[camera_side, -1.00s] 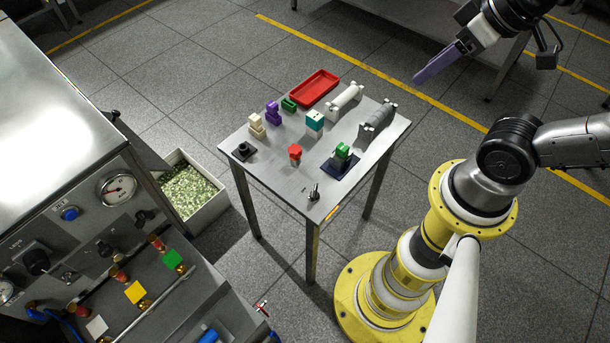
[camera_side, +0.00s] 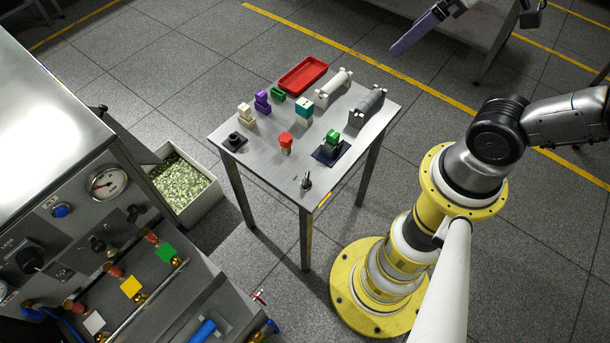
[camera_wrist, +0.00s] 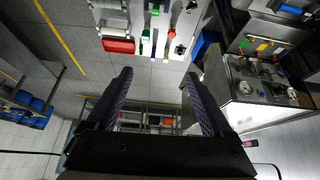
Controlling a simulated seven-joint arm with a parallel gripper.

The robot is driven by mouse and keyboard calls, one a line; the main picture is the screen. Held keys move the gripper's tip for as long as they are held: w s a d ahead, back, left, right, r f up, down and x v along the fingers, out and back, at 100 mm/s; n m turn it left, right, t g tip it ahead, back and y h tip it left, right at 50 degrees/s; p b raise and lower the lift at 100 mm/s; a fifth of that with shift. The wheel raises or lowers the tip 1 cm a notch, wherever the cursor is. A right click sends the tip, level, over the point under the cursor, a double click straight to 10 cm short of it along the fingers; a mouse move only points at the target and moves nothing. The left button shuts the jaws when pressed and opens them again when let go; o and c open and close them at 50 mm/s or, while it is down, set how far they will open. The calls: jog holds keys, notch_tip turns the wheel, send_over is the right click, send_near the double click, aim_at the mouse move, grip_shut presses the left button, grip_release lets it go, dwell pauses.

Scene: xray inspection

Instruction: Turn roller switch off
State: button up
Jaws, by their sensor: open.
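No control is legibly marked as the roller switch, so I cannot tell which one it is. A small upright toggle switch (camera_side: 307,182) stands at the near corner of the steel table (camera_side: 262,165). A black round knob (camera_side: 235,141) on a dark base sits at the table's left corner. The machine panel at left has a large black knob (camera_side: 30,260) and a blue button (camera_side: 61,210). My gripper (camera_wrist: 157,76) is open and empty, with purple fingers spread in the wrist view. In the side view it is high at the top right, partly cut off, away from all these controls.
The table holds a red tray (camera_side: 303,75), a white roller (camera_side: 333,88), a grey roller (camera_side: 367,107) and several coloured block pieces. A white bin (camera_side: 207,205) with green shreds stands between table and machine. A metal bench (camera_side: 490,50) is behind my gripper.

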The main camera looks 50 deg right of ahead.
jog(key=w+a+n+g, duration=0.2)
jog(key=w, duration=0.7)
jog(key=n+g, duration=0.1)
jog(key=g, duration=0.2)
send_over(306, 179)
jog(key=w+d, duration=0.4)
jog(key=w, duration=0.1)
notch_tip(306, 179, down, 8)
jog(key=w+a+f+n+g+h, duration=0.1)
jog(key=w+a+f+g, duration=0.2)
jog(key=f, duration=0.7)
jog(key=shift+n+g+h, duration=0.5)
jog(key=shift+n+g, duration=0.3)
jog(key=a+x, duration=0.2)
jog(key=x, duration=0.5)
jog(key=a+x, duration=0.1)
jog(key=x, duration=0.7)
jog(key=a+f+x, duration=0.1)
jog(key=a+x, duration=0.1)
jog(key=x, duration=0.6)
jog(key=shift+a+f, duration=0.25)
jog(key=shift+f, duration=0.05)
grip_shut()
